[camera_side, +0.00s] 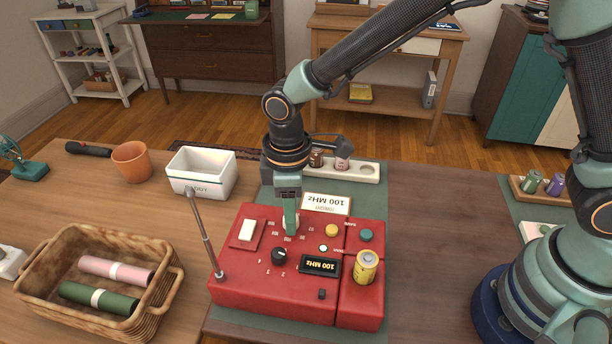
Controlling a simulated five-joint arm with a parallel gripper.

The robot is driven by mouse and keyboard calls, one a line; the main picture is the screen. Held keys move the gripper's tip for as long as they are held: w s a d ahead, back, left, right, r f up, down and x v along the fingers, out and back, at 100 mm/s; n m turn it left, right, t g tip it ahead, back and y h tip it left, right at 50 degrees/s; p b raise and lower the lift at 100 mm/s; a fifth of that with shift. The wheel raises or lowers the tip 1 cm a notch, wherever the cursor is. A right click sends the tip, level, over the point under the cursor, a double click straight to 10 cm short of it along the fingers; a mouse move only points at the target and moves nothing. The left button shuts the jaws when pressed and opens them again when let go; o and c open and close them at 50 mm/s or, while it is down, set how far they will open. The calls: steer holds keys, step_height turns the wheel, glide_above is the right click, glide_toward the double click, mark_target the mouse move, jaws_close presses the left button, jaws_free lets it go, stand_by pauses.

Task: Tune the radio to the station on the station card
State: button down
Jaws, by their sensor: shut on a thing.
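A red radio (240,284) lies on a dark green mat on the table. Its small dark display (320,266) appears upside down to the camera and seems to read 100 MHz. The station card (326,203) stands behind the radio, also upside down, and seems to read 100 MHz. My gripper (290,224) points straight down at the back middle of the radio, shut on a pale knob (289,221) that its fingers partly hide. A black pointer knob (279,255) with numbers around it sits in front of the gripper.
A raised antenna (204,236) stands at the radio's left. A yellow can-like cell (366,267) stands at its right. A white bin (202,172), an orange pot (131,161), a wicker basket (163,300) and a white holed rack (368,171) surround it.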

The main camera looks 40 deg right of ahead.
steer(key=shift+r, duration=0.1)
steer(key=c, duration=0.5)
jaws_free()
step_height(320, 180, up, 12)
stand_by(0.3)
steer(key=s+d+r+m+t, duration=0.1)
steer(key=s+d+m+t, duration=0.1)
steer(key=d, duration=0.5)
steer(key=s+d+r+m+t, duration=0.1)
steer(key=s+d+r+m, duration=0.1)
steer(key=d+m, duration=0.3)
steer(key=s+d+r+m+t, duration=0.2)
steer(key=d+m, duration=0.2)
steer(key=d, duration=0.7)
steer(key=shift+s+d+r+t, duration=0.1)
steer(key=shift+s+d+t, duration=0.1)
steer(key=shift+s+t, duration=0.15)
